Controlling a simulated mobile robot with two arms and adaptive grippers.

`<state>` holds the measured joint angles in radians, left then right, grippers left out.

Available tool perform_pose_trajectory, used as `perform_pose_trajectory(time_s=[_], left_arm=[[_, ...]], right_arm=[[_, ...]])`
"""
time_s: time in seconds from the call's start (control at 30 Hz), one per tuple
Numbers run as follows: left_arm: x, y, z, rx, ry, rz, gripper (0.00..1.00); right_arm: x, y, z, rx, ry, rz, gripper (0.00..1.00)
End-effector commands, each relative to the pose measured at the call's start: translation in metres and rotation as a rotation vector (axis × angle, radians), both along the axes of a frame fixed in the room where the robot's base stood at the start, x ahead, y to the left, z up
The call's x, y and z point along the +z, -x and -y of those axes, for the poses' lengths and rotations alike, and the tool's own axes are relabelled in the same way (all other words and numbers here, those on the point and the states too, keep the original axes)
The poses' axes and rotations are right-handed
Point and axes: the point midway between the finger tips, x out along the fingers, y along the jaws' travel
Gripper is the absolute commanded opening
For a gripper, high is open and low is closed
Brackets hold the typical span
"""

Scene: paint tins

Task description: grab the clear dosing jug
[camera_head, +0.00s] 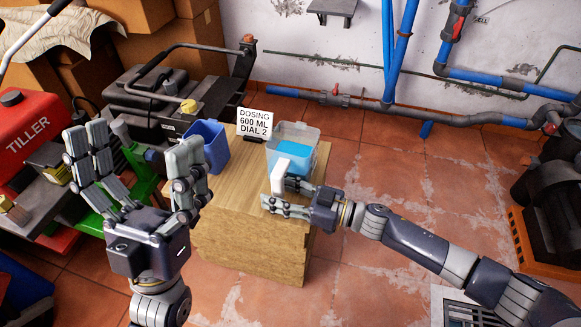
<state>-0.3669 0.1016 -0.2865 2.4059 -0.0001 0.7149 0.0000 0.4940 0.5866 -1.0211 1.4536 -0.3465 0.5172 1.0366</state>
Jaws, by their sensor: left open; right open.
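The clear dosing jug (307,133) stands on the wooden box (232,221), with blue liquid in it and a pale handle (280,178) on its near side. My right gripper (276,194) is open at the handle, its fingers beside the handle's lower end; I cannot tell whether they touch it. My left gripper (136,165) is open and empty, raised in front of the box's left side. A blue container (212,148) stands left of the jug, partly behind my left gripper's fingers.
A sign reading "DOSING 600 ML DIAL 2" (255,123) stands behind, between the two containers. A red tiller (31,128) and dark machinery crowd the left. Blue pipes (398,50) run along the wall.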

Motion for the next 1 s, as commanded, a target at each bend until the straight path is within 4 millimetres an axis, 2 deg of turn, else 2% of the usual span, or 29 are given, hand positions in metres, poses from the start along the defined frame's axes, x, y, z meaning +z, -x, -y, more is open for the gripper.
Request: perform_pose_trajectory(time_s=[0.03, 0.2, 0.77, 1.0], left_arm=[[0.0, 0.0, 0.0, 0.0, 0.0, 0.0, 0.91], [0.0, 0.0, 0.0, 0.0, 0.0, -0.001, 0.91], [0.001, -0.003, 0.001, 0.001, -0.004, -0.012, 0.91], [-0.009, -0.027, 0.006, 0.006, -0.043, -0.142, 0.91]], right_arm=[[0.0, 0.0, 0.0, 0.0, 0.0, 0.0, 0.37], [0.0, 0.0, 0.0, 0.0, 0.0, 0.0, 0.0], [0.005, -0.001, 0.0, 0.001, -0.003, 0.006, 0.0], [0.015, -0.001, 0.0, 0.002, -0.003, 0.008, 0.0]])
